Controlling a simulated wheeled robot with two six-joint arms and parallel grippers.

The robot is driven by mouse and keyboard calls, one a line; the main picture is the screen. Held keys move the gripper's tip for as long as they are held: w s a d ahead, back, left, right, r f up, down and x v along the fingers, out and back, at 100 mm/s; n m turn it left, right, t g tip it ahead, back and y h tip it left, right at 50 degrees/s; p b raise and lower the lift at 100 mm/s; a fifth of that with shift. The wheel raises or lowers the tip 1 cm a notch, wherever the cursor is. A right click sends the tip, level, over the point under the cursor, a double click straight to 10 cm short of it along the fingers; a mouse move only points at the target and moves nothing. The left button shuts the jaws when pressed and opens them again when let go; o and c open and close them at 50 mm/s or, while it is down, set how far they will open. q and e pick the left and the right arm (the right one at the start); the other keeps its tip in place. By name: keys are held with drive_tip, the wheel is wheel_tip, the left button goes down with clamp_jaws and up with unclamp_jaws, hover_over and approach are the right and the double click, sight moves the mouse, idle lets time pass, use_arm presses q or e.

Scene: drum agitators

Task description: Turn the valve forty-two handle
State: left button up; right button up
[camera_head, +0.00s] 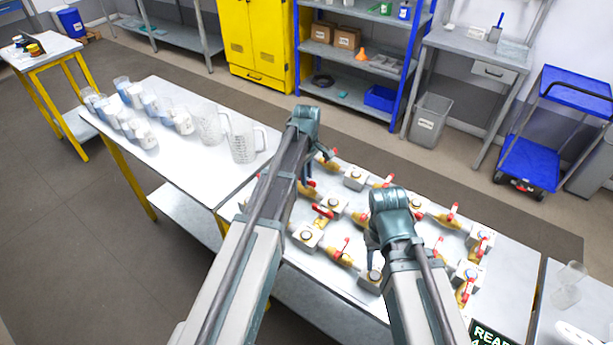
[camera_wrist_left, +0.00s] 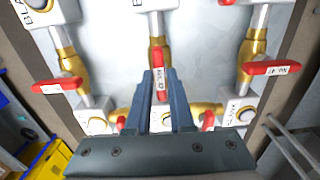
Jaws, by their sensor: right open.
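My left gripper (camera_head: 308,172) is over the far left part of the valve table. In the left wrist view its two fingers (camera_wrist_left: 161,90) are on either side of a red valve handle (camera_wrist_left: 160,84) with a small white label, too small to read surely. The handle fills most of the gap; whether the fingers press on it I cannot tell. That handle lies in line with its brass valve (camera_wrist_left: 157,57). A neighbouring red handle (camera_wrist_left: 270,67) lies crosswise on the right, another red handle (camera_wrist_left: 57,86) on the left. My right gripper (camera_head: 374,243) is open over the table's middle.
Several brass valves with red handles (camera_head: 340,250) and grey blocks (camera_head: 307,236) cover the table (camera_head: 500,290). Clear jugs (camera_head: 243,147) and several beakers stand on the table to the left. A dark sign (camera_head: 492,334) is at the front right.

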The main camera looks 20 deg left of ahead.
use_arm(q)
clamp_jaws()
drive_tip(key=m, duration=0.8)
drive_tip(key=shift+m, duration=0.3)
drive_tip(key=m, duration=0.9)
drive_tip(key=shift+m, duration=0.3)
idle(0.4)
